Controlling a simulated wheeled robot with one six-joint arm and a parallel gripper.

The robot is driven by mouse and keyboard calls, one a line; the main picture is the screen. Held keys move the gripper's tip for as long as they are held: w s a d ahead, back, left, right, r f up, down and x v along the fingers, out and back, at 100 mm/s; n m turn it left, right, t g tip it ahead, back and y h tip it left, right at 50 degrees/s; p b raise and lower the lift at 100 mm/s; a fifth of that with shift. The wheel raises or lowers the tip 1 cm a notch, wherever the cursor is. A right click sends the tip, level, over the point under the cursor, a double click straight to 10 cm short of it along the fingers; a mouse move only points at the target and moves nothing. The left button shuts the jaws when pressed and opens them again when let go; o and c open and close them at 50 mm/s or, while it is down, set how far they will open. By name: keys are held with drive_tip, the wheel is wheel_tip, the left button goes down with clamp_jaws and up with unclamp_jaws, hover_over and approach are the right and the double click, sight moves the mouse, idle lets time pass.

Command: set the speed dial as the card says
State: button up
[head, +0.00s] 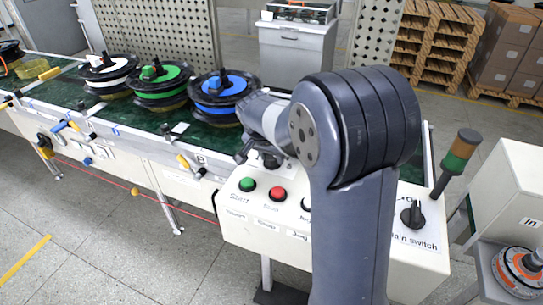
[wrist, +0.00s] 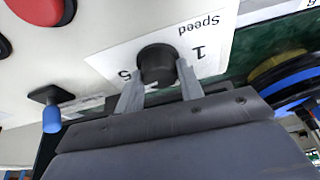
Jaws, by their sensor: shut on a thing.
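The black speed dial (wrist: 157,64) sits on a white plate (wrist: 215,42) printed "Speed", with a 1 and a 5 visible beside the knob. My gripper (wrist: 159,72) has one finger on each side of the knob and is shut on it. The dial's pointer and setting cannot be made out. In the head view my gripper (head: 248,150) is at the back left of the control box (head: 335,240), and my arm hides part of the box.
The control box carries a green Start button (head: 247,184), a red button (head: 278,194) and a black main switch (head: 412,215). Blue, green and white-topped spools (head: 163,84) stand on the green conveyor. A signal lamp (head: 459,152) rises at the right. A blue-tipped lever (wrist: 52,115) is near my gripper.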

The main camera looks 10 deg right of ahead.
drive_tip(key=o, duration=1)
drive_tip(key=v, duration=1)
drive_tip(key=shift+a+r, duration=0.1)
drive_tip(key=shift+r, duration=0.3)
drive_tip(key=x, duration=1.1)
drive_tip(key=shift+s, duration=0.1)
drive_tip(key=shift+r+n, duration=0.1)
drive_tip(key=shift+n, duration=0.2)
